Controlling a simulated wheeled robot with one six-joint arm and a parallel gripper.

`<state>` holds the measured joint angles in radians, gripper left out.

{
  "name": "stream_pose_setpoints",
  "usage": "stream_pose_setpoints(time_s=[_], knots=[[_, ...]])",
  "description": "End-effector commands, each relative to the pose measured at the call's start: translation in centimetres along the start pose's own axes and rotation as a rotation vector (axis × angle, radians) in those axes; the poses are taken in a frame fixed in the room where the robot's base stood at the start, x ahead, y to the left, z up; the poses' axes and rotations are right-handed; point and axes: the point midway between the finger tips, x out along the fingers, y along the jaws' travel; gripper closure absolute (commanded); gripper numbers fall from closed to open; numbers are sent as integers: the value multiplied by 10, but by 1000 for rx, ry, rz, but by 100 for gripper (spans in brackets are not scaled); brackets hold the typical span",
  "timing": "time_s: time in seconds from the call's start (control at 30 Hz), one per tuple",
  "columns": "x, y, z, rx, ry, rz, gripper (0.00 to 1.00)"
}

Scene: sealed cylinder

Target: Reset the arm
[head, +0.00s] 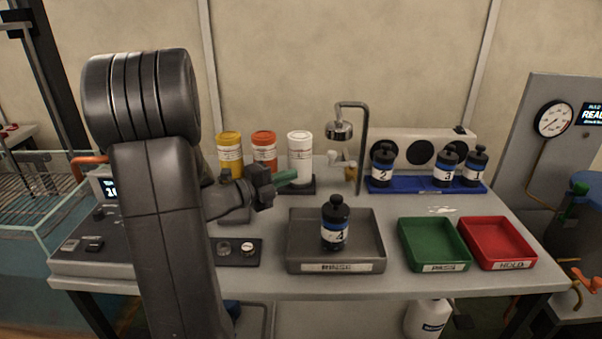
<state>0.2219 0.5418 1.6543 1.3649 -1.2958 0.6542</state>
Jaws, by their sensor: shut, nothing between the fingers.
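My gripper (270,186) shows in the head view at the end of my dark arm, left of centre. It is shut and empty, above the bench behind the left end of the grey rinse tray (300,250). A green piece shows at its tip; I cannot tell whether it is part of the gripper or behind it. A dark bottle labelled 4 (335,225) stands upright in the rinse tray, to the right of my gripper and apart from it. My upper arm hides part of the bench's left side.
Yellow (230,154), orange (264,149) and white (300,157) containers stand behind my gripper. A shower head (339,130) hangs behind the rinse tray. A blue rack (412,186) holds bottles 2, 3 and 1. Empty green (432,262) and red (497,263) trays sit at right.

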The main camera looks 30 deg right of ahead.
Motion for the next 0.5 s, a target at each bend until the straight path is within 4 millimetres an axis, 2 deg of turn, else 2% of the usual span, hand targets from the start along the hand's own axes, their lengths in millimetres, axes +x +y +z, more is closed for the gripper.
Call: stream_pose_setpoints(time_s=[0.17,0.5], knots=[[-8,0,1,0,-1,0,100],[-6,0,0,0,0,0,100]])
